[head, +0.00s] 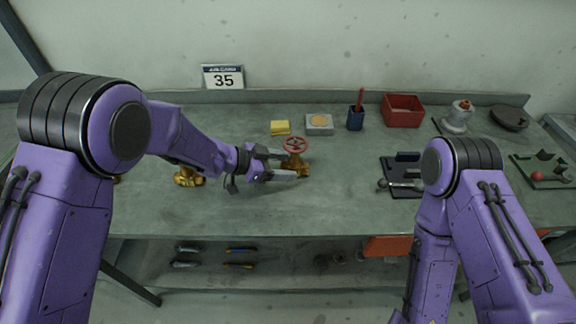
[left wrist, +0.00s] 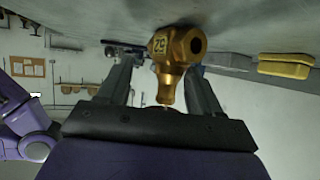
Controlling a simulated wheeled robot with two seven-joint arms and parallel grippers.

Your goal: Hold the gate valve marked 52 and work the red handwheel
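The brass gate valve (head: 300,166) with a red handwheel (head: 295,144) stands on the grey bench in the head view. In the left wrist view its brass body (left wrist: 183,47) hangs from the top of the tilted picture, with a yellow tag that seems to read 52. My left gripper (head: 282,165) reaches it from the left, low over the bench. Its fingers (left wrist: 162,88) are apart, one on each side of the valve's near part, with gaps visible. The handwheel is hidden in the left wrist view. My right gripper is out of view.
Another brass valve (head: 188,178) stands behind my left forearm's line. A dark tool stand (head: 402,163) lies right of the valve, with clear bench between.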

